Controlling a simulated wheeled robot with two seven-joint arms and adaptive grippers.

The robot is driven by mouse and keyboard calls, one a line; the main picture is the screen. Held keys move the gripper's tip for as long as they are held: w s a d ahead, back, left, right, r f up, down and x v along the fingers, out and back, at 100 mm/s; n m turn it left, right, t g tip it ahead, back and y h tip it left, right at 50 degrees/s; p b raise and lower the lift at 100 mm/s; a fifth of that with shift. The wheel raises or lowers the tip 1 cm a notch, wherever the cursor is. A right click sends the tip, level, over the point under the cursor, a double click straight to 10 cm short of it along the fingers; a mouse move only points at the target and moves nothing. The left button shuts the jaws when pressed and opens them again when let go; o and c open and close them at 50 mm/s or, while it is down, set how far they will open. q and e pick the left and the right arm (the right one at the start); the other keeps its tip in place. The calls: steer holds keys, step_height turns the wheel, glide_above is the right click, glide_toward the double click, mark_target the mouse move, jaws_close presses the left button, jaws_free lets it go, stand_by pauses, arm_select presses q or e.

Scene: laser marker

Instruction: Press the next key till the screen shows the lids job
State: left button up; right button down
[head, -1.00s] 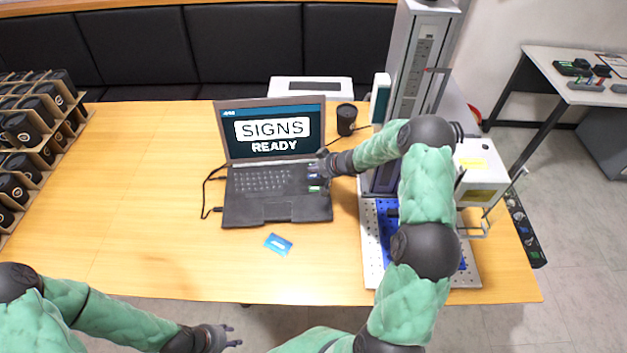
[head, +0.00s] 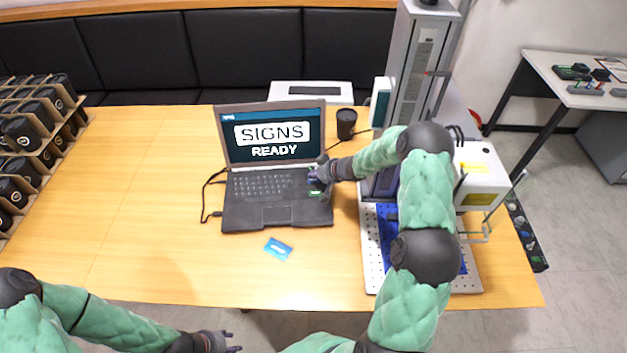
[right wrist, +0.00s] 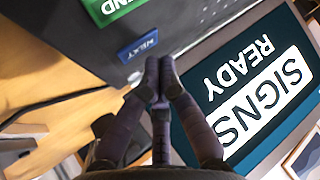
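The laptop (head: 275,212) stands open on the table, and its screen (head: 271,132) reads "SIGNS READY". The blue NEXT key (right wrist: 138,46) lies on the laptop deck, just ahead of my right fingertips in the right wrist view. A green key (right wrist: 112,8), lettering partly cut off, lies beyond it; it also shows in the head view (head: 315,194). My right gripper (right wrist: 158,66) has its fingers together, empty, close to the NEXT key; I cannot tell whether they touch the deck. In the head view my right gripper (head: 314,177) covers the NEXT key. My left gripper (head: 235,341) is open and empty, at the near table edge.
A blue card (head: 278,249) lies in front of the laptop. A black cup (head: 346,122) stands behind it to the right. The laser marker (head: 408,75) and its perforated plate (head: 371,262) stand right. A rack of dark cylinders (head: 38,135) is far left. The table's left middle is clear.

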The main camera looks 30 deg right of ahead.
mark_target(315, 181)
steer(key=shift+f, duration=0.2)
stand_by(0.5)
steer(key=shift+f, duration=0.25)
steer(key=shift+f, duration=0.3)
stand_by(0.6)
stand_by(0.3)
steer(key=shift+r+p, duration=0.75)
steer(key=shift+p, duration=0.55)
step_height(315, 181, up, 5)
steer(key=p, duration=0.6)
steer(key=shift+r, duration=0.1)
